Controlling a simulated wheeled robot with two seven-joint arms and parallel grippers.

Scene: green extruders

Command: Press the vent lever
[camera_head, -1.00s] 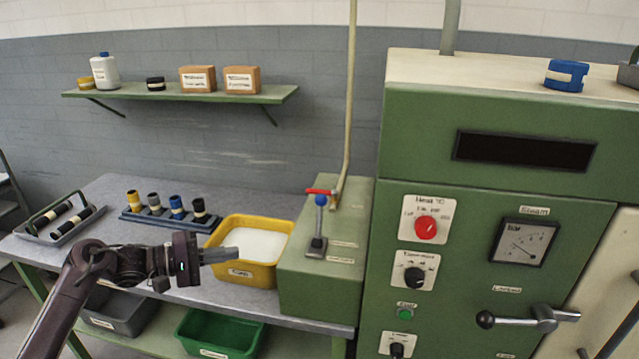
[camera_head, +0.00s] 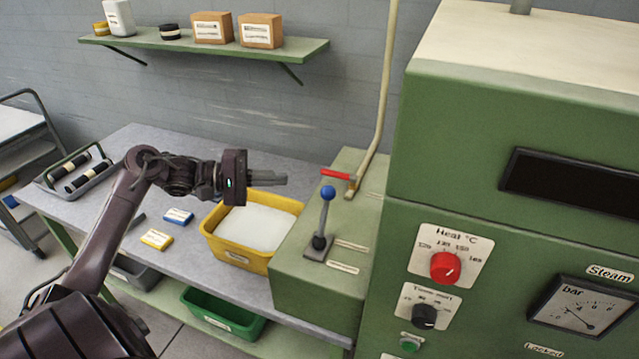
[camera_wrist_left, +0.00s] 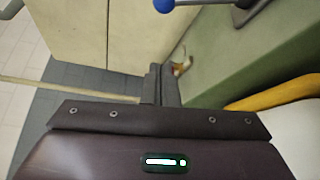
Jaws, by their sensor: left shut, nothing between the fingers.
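A lever with a blue ball knob (camera_head: 327,193) stands on a dark base plate on the green box (camera_head: 315,285) beside the large machine. A red valve handle (camera_head: 335,174) on the pipe is just behind it. The small labels on the box are too small to read, so I cannot confirm which is the vent lever. My left gripper (camera_head: 282,179) is shut and empty, above the yellow tub and left of the blue knob, apart from it. In the left wrist view the shut fingers (camera_wrist_left: 162,85) point ahead, and the blue knob (camera_wrist_left: 164,5) shows at the top edge. My right gripper is out of view.
The yellow tub (camera_head: 211,236) with white contents sits on the grey table, against the green box. The pipe (camera_head: 380,100) rises behind the lever. The green machine (camera_head: 480,130) with dials blocks the right. A shelf (camera_head: 310,50) hangs on the wall.

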